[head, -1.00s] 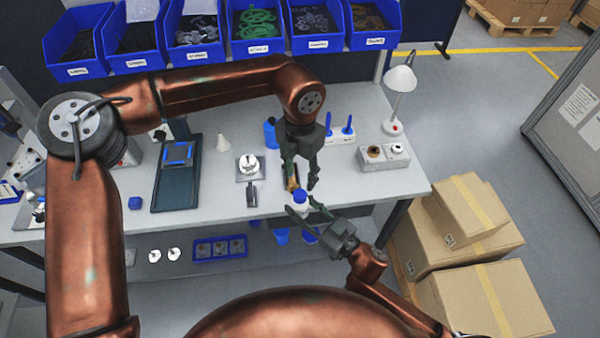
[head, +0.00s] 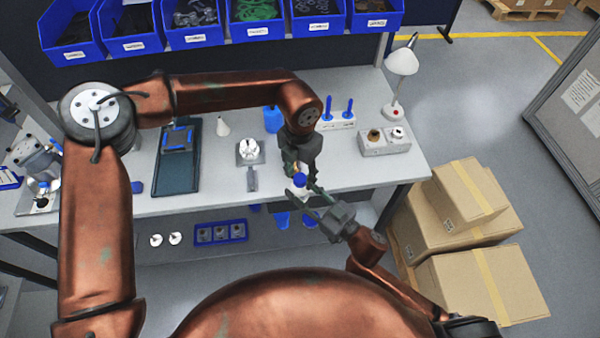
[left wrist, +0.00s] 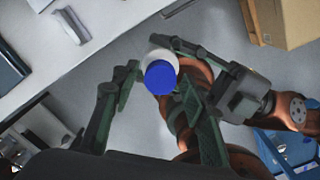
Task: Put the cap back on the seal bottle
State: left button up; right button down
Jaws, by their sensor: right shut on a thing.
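The seal bottle is white (head: 300,191) and my right gripper (head: 304,190) is shut on it, holding it upright off the front edge of the bench. A blue cap (head: 299,179) shows at the bottle's top. In the left wrist view the blue cap (left wrist: 160,77) covers most of the white bottle (left wrist: 157,56); I cannot tell whether it is seated. My left gripper (head: 301,171) is just above the bottle, pointing down. In its wrist view the green-padded fingers (left wrist: 163,98) are spread on either side of the cap, with gaps visible.
On the bench are a blue container (head: 272,119), a white cone (head: 223,127), a grey fixture (head: 249,153), a dark tray (head: 178,178) and a lamp (head: 401,64). Blue bins (head: 254,30) line the back. Cardboard boxes (head: 465,245) stand right of the bench.

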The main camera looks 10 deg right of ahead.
pick_arm(q)
grip_shut()
dwell(0.3)
jog(key=shift+o, duration=1.3)
grip_release()
notch_tip(320, 180, up, 12)
